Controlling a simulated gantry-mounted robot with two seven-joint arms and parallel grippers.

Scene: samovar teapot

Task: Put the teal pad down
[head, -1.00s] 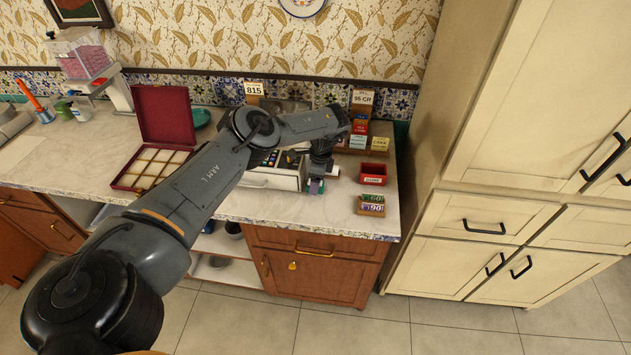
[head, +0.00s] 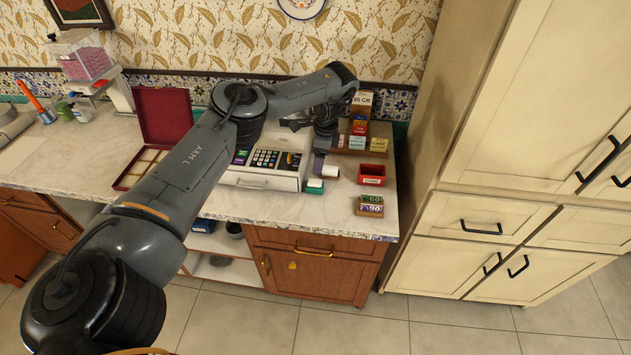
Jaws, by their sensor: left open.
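The teal pad (head: 315,187), with a pale top and a teal front edge, rests on the counter just right of the cash register, near the counter's front. My left gripper (head: 324,147) is above and behind it, apart from it. It is open; its fingers are small and dark in the head view and partly hard to make out. A purple and white item (head: 318,166) shows just below the gripper; I cannot tell whether it touches it. My right gripper is not in view.
The cash register (head: 268,162) stands left of the pad, partly behind my left arm. A red tray (head: 372,175) and small number blocks (head: 369,206) lie to the right. A card rack (head: 358,140) stands behind. Bare counter lies in front of the pad.

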